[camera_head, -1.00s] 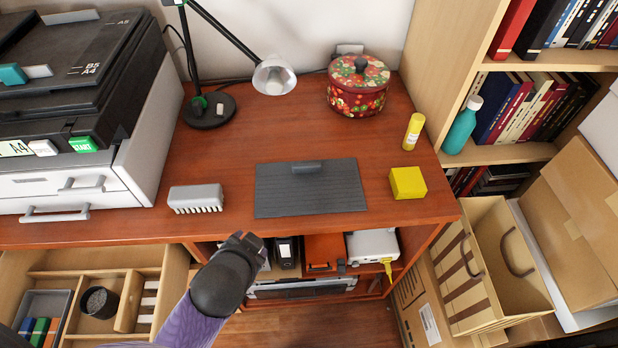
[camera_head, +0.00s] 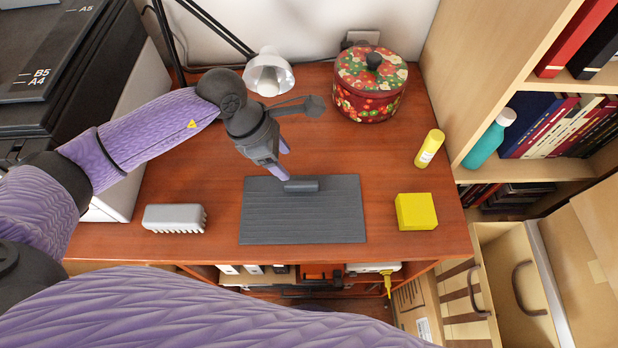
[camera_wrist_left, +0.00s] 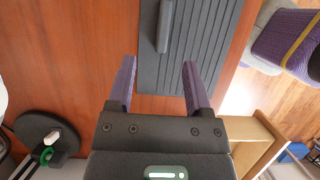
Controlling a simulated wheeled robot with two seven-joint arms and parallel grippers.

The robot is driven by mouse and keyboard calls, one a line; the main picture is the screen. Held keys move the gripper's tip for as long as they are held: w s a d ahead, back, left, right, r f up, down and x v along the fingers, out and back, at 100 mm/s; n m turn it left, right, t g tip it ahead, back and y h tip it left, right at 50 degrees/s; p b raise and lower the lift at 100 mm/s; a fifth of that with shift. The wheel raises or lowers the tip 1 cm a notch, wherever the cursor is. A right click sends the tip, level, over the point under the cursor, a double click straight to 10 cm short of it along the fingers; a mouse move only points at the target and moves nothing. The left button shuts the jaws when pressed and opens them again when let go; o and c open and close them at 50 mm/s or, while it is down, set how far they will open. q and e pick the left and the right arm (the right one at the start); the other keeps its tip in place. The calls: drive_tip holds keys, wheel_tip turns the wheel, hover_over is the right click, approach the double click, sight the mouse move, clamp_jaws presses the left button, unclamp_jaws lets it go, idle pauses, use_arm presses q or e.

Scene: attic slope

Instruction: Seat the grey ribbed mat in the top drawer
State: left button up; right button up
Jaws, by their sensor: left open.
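The grey ribbed mat (camera_head: 305,222) lies flat on the reddish wooden desk, with a dark bar-shaped grip (camera_head: 302,185) at its back edge. In the left wrist view the mat (camera_wrist_left: 205,42) and its grip (camera_wrist_left: 165,25) lie beyond the fingertips. My left gripper (camera_head: 283,164) is open and empty, above the desk just behind and left of the grip. In the left wrist view its two purple fingers (camera_wrist_left: 158,78) are spread apart, with nothing between them. The open drawer is mostly hidden by my arm in the head view; light wooden edges show in the left wrist view (camera_wrist_left: 262,140). My right gripper is not in view.
A grey ribbed block (camera_head: 174,217) lies left of the mat and a yellow cube (camera_head: 416,211) right of it. A printer (camera_head: 60,65) fills the left.

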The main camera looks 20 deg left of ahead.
sight(300, 183)
use_arm(q)
drive_tip(key=x, duration=0.3)
drive_tip(key=shift+s+f+b, duration=0.15)
drive_tip(key=shift+s+b, duration=0.2)
drive_tip(key=b+x, duration=0.1)
drive_tip(key=x, duration=0.4)
drive_tip(key=shift+a, duration=0.1)
drive_tip(key=shift+w+f, duration=0.1)
drive_tip(key=shift+f, duration=0.25)
drive_tip(key=shift+d, duration=0.2)
drive_tip(key=shift+c, duration=0.6)
clamp_jaws()
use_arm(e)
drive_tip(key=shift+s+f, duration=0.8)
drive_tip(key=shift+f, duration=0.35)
use_arm(q)
drive_tip(key=shift+r, duration=0.1)
